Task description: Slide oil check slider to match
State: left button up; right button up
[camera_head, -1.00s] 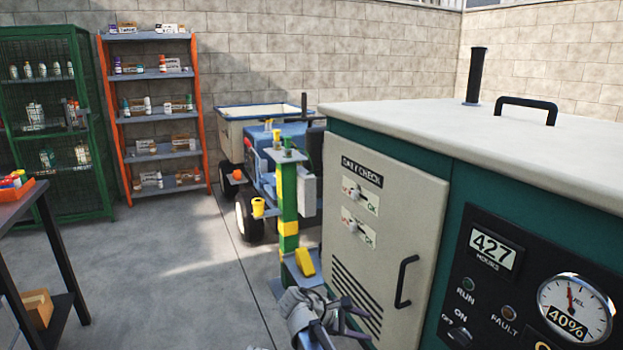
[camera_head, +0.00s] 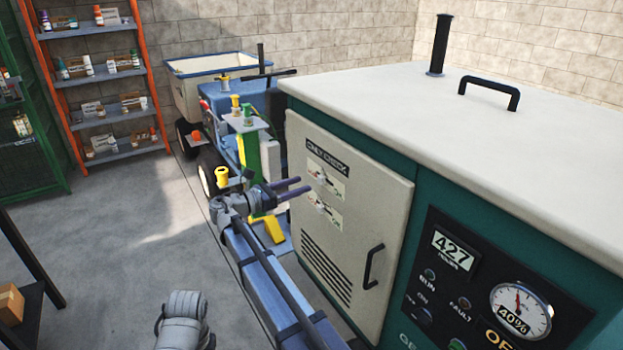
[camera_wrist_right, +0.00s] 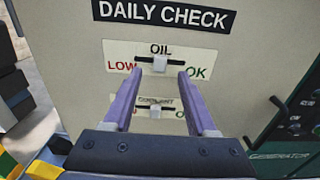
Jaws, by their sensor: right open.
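The oil check slider (camera_wrist_right: 160,63) is a small pale knob on a dark horizontal slot, near the middle between the red LOW and green OK marks. It also shows small on the upper label in the head view (camera_head: 322,178). My right gripper (camera_wrist_right: 160,75) is open, its two purple fingers pointing at the panel, one on each side of and just below the oil knob in the picture. I cannot tell whether they touch it. My left gripper's fingers do not show.
Below sits a similar coolant slider (camera_wrist_right: 155,111), its label partly hidden by the fingers. The cabinet door (camera_head: 350,240) has a black handle (camera_head: 373,266) at right. A blue vehicle (camera_head: 270,115) with yellow parts stands behind my right arm. Open floor lies left.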

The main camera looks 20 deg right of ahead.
aim_at(319, 179)
jog(key=shift+w+d, duration=0.2)
jog(key=shift+d, duration=1.3)
jog(key=shift+w+d, duration=0.2)
jog(key=shift+d, duration=1.25)
grip_shut()
